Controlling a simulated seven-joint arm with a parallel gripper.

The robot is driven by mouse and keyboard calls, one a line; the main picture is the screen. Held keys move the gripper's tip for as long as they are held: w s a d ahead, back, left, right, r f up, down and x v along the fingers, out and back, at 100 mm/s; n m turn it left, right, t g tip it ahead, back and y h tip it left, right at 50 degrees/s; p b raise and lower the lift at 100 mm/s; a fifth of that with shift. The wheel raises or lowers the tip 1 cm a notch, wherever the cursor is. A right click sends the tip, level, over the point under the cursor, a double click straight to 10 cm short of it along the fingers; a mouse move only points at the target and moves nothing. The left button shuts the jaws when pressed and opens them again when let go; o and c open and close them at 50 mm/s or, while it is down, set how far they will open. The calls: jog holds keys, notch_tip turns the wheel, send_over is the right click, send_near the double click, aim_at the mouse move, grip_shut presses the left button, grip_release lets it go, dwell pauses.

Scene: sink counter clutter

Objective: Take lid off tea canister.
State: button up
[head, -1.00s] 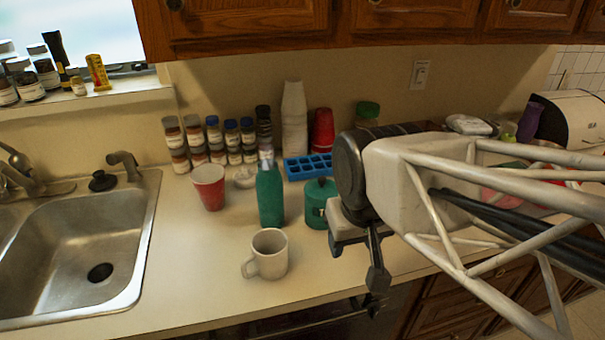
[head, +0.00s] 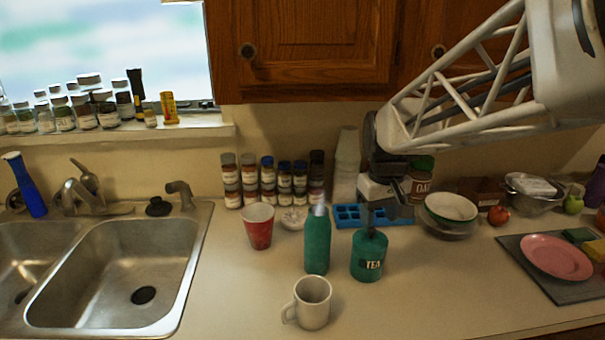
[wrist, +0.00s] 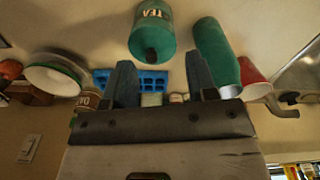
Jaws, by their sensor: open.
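The green tea canister (head: 368,257) stands upright on the counter, with its "TEA" label facing the head camera. Its green lid is on top, with a small knob partly behind my gripper's finger in the head view. My gripper (head: 371,220) is above the canister, fingers pointing down, with nothing held. In the wrist view my gripper (wrist: 162,85) shows two fingers spread apart. The canister (wrist: 152,32) appears beyond the fingertips there, its lid (wrist: 152,46) facing the camera. I cannot tell whether a fingertip touches the knob.
A green bottle (head: 317,243) stands close left of the canister, with a white mug (head: 311,303) in front. A blue ice tray (head: 347,214) lies behind. A red cup (head: 259,227) stands farther left. Bowls (head: 447,212) are at right. Counter right of the canister is clear.

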send_near(371, 237)
jog(key=shift+w+f+n+g, duration=0.3)
jog(key=shift+w+n, duration=0.1)
jog(key=shift+w, duration=0.2)
jog(key=shift+f, duration=0.1)
jog(key=shift+f, duration=1.2)
jog(key=shift+f, duration=0.1)
jog(key=shift+s+f, duration=0.1)
jog(key=shift+f, duration=2.4)
jog(key=shift+c, duration=0.4)
